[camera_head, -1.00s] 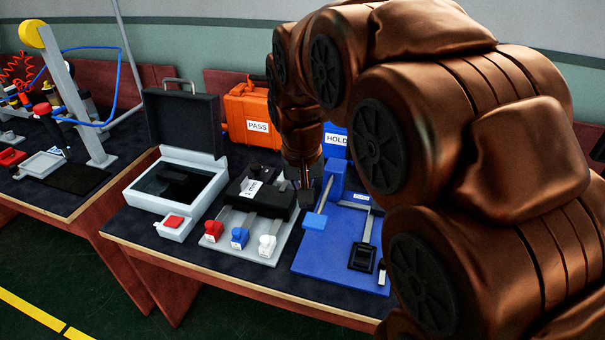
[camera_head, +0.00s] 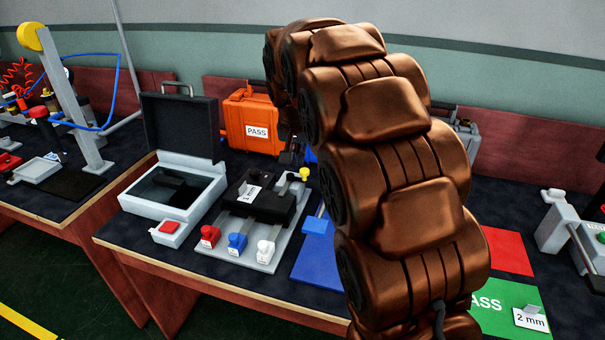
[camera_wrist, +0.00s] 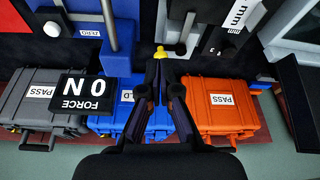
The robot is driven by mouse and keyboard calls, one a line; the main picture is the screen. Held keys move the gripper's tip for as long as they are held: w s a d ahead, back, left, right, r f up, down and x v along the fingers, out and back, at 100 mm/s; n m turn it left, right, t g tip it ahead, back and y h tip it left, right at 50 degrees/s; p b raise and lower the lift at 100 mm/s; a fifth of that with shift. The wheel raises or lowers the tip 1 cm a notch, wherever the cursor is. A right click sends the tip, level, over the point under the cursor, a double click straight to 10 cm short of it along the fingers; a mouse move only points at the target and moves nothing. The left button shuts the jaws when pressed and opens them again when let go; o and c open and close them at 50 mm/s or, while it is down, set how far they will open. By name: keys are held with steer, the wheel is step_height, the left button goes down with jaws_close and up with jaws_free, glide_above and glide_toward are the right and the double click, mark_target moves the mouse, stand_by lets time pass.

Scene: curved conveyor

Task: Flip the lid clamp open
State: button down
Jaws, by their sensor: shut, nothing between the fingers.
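A small lever with a yellow knob (camera_head: 304,174), which looks like the lid clamp, stands at the back right corner of the grey fixture (camera_head: 287,240). The black block labelled "1 mm" (camera_head: 272,205) lies on that fixture. In the wrist view the yellow knob (camera_wrist: 160,49) is just beyond the fingertips of my gripper (camera_wrist: 157,63), in line with them. The fingers are shut and empty. I cannot tell whether they touch the knob. In the head view my arm hides most of the gripper.
An orange case (camera_head: 250,122) stands behind the fixture; a blue case (camera_wrist: 118,105) and a grey case (camera_wrist: 40,98) are beside it. An open-lidded grey box (camera_head: 155,205) is left. The blue plate (camera_head: 318,262) is mostly hidden by my arm. Red, blue and white knobs line the fixture's front.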

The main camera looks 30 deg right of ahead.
steer(key=shift+f, duration=0.1)
steer(key=w+d+f+p, duration=0.2)
steer(key=w+d+f, duration=0.2)
steer(key=f, duration=0.6)
steer(key=shift+w, duration=0.85)
steer(key=shift+d, duration=0.1)
